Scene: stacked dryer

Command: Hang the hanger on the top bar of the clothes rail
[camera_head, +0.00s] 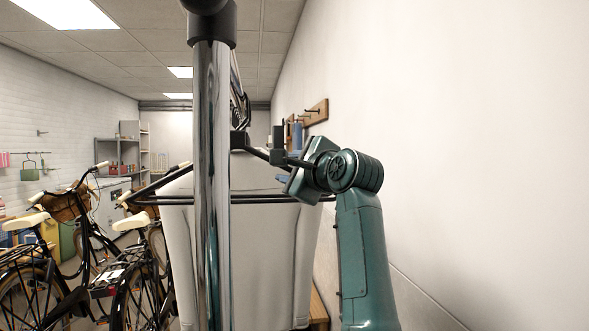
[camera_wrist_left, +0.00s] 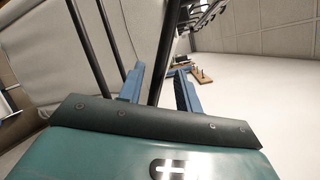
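The clothes rail (camera_head: 212,180) is seen end-on, its chrome post in the foreground. Its top bar runs away from a black joint, with several dark hooks or hangers (camera_head: 241,108) on it. In the left wrist view, dark hanger shapes (camera_wrist_left: 208,13) show at the top. My left gripper (camera_head: 285,168) is beside the post, on its right; its arm enters from the lower right. In the wrist view its blue fingertips (camera_wrist_left: 160,80) are apart, with a dark bar (camera_wrist_left: 167,48) passing between them. I cannot tell whether this bar is the hanger. My right gripper is not visible.
A large white-grey bag or cover (camera_head: 272,255) with dark frame bars (camera_head: 270,200) stands behind the post. Bicycles (camera_head: 75,260) are at the left. A blank wall (camera_head: 480,150) with a wooden peg board (camera_head: 316,113) closes the right side.

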